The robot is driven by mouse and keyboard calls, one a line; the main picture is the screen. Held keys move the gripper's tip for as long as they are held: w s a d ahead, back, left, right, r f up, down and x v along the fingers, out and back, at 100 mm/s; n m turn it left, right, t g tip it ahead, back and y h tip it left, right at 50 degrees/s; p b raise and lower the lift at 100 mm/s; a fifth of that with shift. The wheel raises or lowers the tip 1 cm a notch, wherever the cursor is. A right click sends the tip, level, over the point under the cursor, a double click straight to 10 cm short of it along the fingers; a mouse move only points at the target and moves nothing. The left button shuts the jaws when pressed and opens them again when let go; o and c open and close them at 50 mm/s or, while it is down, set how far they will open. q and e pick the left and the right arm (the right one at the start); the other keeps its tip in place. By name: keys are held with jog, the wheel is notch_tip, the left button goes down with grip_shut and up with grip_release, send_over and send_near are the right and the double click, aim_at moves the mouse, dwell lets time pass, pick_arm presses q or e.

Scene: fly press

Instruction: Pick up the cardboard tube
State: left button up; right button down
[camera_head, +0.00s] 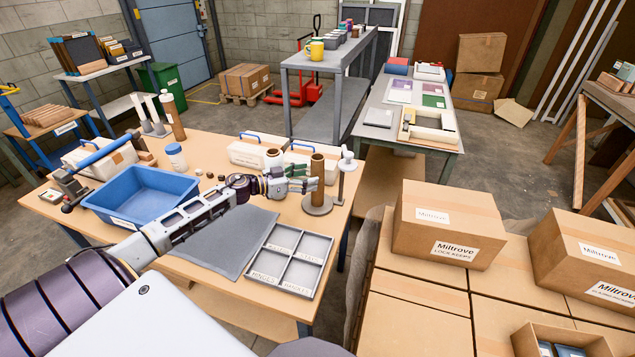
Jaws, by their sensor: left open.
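A brown cardboard tube (317,176) stands upright on a round grey base (317,208) near the right end of the wooden bench. My left gripper (310,185) reaches across the bench from the left, with its fingers pointing right at the tube. The fingers are open and their tips are close beside the tube at mid-height. I cannot tell whether the tube is between them or touching them. My right gripper is not in view.
The bench holds a blue bin (140,195), a grey mat (222,243), a compartment tray (291,260), white boxes (247,153) and a white-topped stand (346,168) just right of the tube. Cardboard boxes (447,222) fill the right front.

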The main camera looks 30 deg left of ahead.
pick_arm(q)
jog(key=shift+f+x, duration=0.15)
jog(key=shift+x, duration=0.95)
jog(key=shift+f+x, duration=0.1)
jog(key=shift+x, duration=0.95)
jog(key=shift+s+d, duration=0.15)
jog(key=shift+d, duration=0.05)
jog(key=shift+c, duration=0.3)
jog(key=c, duration=1.1)
jog(key=shift+o, duration=0.2)
jog(key=shift+r, duration=0.15)
notch_tip(320, 180, up, 10)
jog(key=p, duration=0.1)
